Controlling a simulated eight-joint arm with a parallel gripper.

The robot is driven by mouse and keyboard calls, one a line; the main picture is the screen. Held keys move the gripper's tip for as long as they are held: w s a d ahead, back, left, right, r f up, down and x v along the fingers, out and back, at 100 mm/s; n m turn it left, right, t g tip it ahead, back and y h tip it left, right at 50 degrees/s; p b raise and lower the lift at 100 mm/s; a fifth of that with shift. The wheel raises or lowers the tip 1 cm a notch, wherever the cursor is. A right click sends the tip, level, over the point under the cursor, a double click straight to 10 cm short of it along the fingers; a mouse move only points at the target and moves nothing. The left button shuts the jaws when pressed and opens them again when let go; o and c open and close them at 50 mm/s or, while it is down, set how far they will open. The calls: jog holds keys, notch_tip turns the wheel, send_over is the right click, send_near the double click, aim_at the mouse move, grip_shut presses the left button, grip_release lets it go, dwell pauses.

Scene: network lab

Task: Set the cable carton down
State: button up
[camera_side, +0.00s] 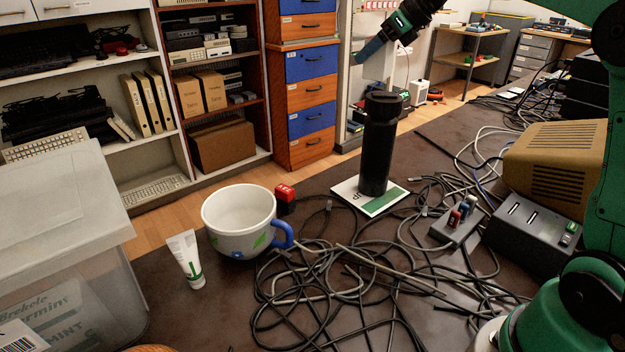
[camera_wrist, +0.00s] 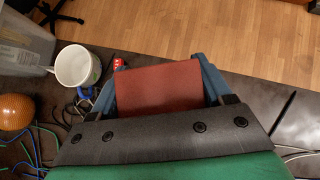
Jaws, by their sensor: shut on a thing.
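My gripper (camera_side: 376,47) is at the top of the side view, above and behind a tall black cylinder. In the wrist view its two blue fingers (camera_wrist: 160,64) are shut on a reddish-brown, flat-faced thing, which I take to be the cable carton (camera_wrist: 158,87). The carton's lower part is hidden in the wrist view. In the side view a pale upright shape (camera_side: 378,68) shows just below the fingers; I cannot tell whether it is a side of the carton. The carton appears held up, with no contact with the table visible.
The black cylinder (camera_side: 378,145) stands on a white and green card (camera_side: 345,190). A white cup (camera_side: 240,220), a tube (camera_side: 187,258), a small red block (camera_side: 286,198) and tangled cables (camera_side: 330,280) crowd the brown table. A clear bin (camera_side: 110,270) is at left. An orange ball (camera_wrist: 16,111) shows in the wrist view.

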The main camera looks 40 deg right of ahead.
jog(key=s+a+n+g+y, duration=0.25)
jog(key=a+n, duration=0.25)
jog(key=a, duration=1)
jog(key=s+a+n+g+y, duration=0.25)
jog(key=a+n, duration=0.25)
jog(key=a, duration=1)
jog(key=s+a+n+g, duration=0.3)
jog(key=s+a+n, duration=0.1)
jog(key=s+a, duration=0.35)
jog(key=shift+y, duration=0.4)
jog(key=f, duration=2.5)
jog(key=shift+w+a+f, duration=0.1)
jog(key=shift+w+a, duration=0.1)
jog(key=shift+a, duration=0.15)
jog(key=shift+f, duration=0.2)
